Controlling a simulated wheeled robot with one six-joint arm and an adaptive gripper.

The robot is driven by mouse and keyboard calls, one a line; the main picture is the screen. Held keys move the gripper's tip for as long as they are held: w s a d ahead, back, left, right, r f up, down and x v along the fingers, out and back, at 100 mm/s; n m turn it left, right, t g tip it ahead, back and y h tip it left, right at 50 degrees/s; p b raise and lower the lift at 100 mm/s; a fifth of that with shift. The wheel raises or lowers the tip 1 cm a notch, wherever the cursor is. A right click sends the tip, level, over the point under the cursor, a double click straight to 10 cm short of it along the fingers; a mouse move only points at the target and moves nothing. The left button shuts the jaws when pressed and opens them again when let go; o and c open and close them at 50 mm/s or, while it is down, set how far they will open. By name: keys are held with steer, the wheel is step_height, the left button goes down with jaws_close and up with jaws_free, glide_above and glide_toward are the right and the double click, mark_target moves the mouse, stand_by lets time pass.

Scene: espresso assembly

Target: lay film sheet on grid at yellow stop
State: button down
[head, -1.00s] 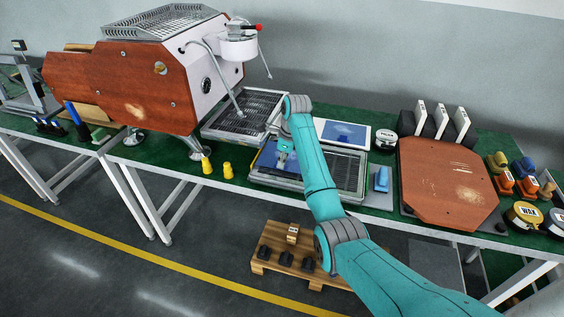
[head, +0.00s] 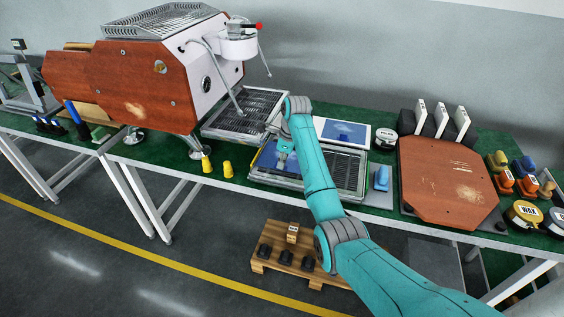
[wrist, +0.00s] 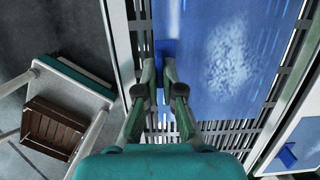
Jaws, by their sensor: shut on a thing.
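The blue film sheet (wrist: 225,55) lies over the dark slatted grid (wrist: 225,133) in the wrist view, with slats showing along its edges. In the head view the sheet (head: 268,154) covers the left part of the grid (head: 343,170). My gripper (wrist: 166,72) is shut on a small blue tab at the sheet's edge. It also shows in the head view (head: 284,150), above the left part of the grid. A thin yellow strip (head: 254,158) shows at the grid's left end. I cannot tell whether the sheet touches it or rests fully flat.
A white-framed panel with a blue sheet (head: 343,132) lies behind the grid. The espresso machine (head: 150,75) is at left, a brown panel (head: 447,185) at right.

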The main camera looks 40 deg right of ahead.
steer(key=shift+f, duration=0.2)
steer(key=c, duration=0.9)
jaws_free()
steer(key=shift+s+d+r, duration=0.15)
steer(key=shift+s+r, duration=0.05)
steer(key=shift+r, duration=0.95)
steer(key=shift+s+d+r, duration=0.1)
steer(key=shift+s+r, duration=0.05)
steer(key=shift+r, duration=0.95)
steer(key=shift+s+d+r, duration=0.15)
steer(key=shift+s+r, duration=0.05)
steer(key=shift+r, duration=0.95)
steer(key=shift+f, duration=0.1)
